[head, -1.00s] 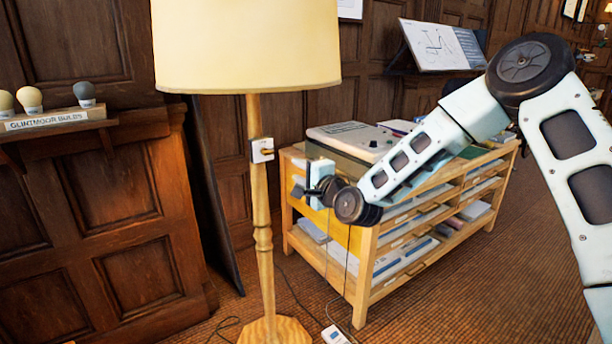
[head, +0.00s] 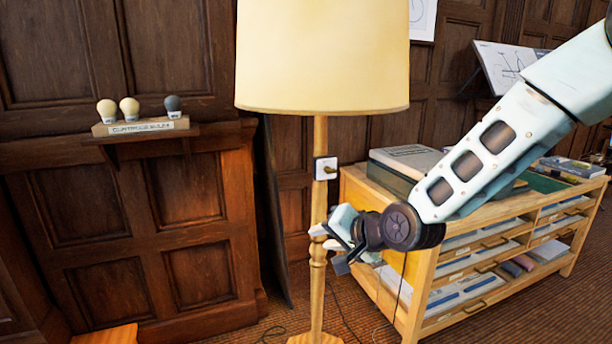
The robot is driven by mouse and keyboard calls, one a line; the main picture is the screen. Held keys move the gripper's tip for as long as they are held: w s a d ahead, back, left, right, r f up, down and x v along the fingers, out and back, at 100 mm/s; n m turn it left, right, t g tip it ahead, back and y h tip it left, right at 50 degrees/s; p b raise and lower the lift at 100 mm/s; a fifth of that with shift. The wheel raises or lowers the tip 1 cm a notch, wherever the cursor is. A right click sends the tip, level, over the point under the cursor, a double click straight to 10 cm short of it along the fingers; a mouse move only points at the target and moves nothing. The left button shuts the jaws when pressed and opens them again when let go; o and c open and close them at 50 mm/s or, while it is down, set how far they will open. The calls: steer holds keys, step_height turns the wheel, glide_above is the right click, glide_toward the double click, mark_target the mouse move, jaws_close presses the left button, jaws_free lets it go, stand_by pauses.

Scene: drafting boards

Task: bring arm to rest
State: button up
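My gripper (head: 330,244) is at the end of my arm, which reaches in from the right of the head view. It is beside the wooden pole of the floor lamp (head: 322,65), below the cream shade and below the switch plate on the pole. The fingers point left toward the pole and appear a little apart, with nothing visible between them. I cannot tell whether they touch the pole or are in front of it.
A wooden drawer unit (head: 430,290) with a grey box (head: 405,165) on top stands behind my arm. A wall shelf (head: 145,130) at left holds several bulbs. A tilted drafting board (head: 500,65) is at the back right. A wooden corner (head: 105,335) shows at bottom left.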

steer(key=s+d+r+n+g+h, duration=0.1)
steer(key=s+d+n+g+h, duration=0.1)
steer(key=s, duration=0.9)
steer(key=s+d+r+n+g+h+p, duration=0.1)
steer(key=s+d+n+g+h, duration=0.1)
steer(key=s+n, duration=0.4)
steer(key=s+d+n+g+h+p, duration=0.1)
steer(key=s+d+n+g, duration=0.3)
steer(key=s, duration=1.1)
steer(key=shift+s+r+g+h, duration=0.4)
steer(key=shift+g+h, duration=0.2)
steer(key=shift+h, duration=0.3)
